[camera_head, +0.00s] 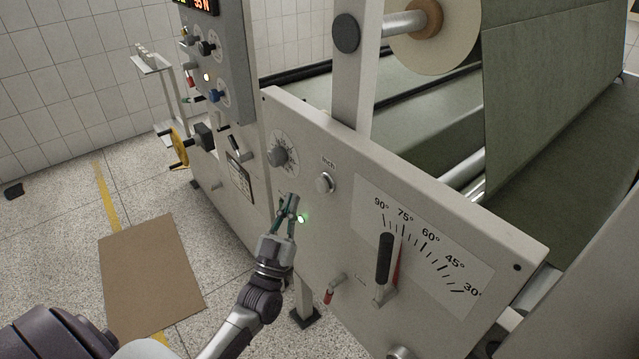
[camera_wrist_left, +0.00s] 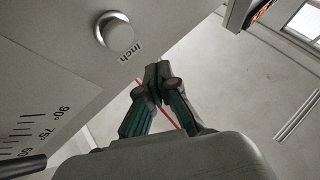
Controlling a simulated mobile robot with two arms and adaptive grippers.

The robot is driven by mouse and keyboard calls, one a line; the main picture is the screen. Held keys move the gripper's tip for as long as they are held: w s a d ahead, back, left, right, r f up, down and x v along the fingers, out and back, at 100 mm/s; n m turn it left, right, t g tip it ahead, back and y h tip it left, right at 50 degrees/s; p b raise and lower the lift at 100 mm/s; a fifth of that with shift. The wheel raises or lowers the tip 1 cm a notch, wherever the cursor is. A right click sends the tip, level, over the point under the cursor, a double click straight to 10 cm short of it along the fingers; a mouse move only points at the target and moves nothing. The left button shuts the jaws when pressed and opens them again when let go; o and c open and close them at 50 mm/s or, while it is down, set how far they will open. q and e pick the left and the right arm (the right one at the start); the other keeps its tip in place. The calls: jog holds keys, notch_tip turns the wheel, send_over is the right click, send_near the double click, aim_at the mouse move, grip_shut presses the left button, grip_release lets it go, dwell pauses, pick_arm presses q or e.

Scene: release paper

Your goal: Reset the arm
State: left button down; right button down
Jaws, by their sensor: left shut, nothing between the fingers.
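My left gripper (camera_head: 289,207) is shut and empty, pointing up in front of the grey machine panel (camera_head: 420,190). A small green light (camera_head: 301,219) glows right beside its fingers. In the left wrist view the shut fingers (camera_wrist_left: 158,82) show below the round "Inch" button (camera_wrist_left: 118,34). Whether the fingers touch the panel cannot be told. My right gripper is in neither view.
A dial knob (camera_head: 278,156) and the "Inch" button (camera_head: 324,182) sit above the gripper. A black-handled lever (camera_head: 384,258) stands on the angle scale to the right. A brown mat (camera_head: 150,275) lies on the floor at left. A yellow handwheel (camera_head: 180,148) sticks out farther back.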

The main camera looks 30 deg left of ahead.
pick_arm(q)
jog(key=shift+s+a, duration=0.15)
jog(key=shift+s, duration=0.15)
jog(key=d+f+m+g+h+b, duration=0.3)
jog(key=f+g, duration=0.4)
jog(key=f, duration=1.8)
jog(key=s+d+f+g+h, duration=0.1)
jog(key=s+d+f+g, duration=0.15)
jog(key=s+f, duration=0.4)
jog(key=s+d+f+g, duration=0.1)
jog(key=s+f+g, duration=0.2)
jog(key=f, duration=0.7)
jog(key=s+d+f+g, duration=0.1)
jog(key=s+f+g, duration=0.2)
jog(key=s+f, duration=0.4)
jog(key=s+d+f+m+g+b, duration=0.1)
jog(key=s+f+g, duration=0.3)
jog(key=s, duration=1.1)
jog(key=s+f+g+b, duration=0.1)
jog(key=s+f+g, duration=0.3)
jog(key=s+f, duration=0.6)
jog(key=shift+s+d+f, duration=0.4)
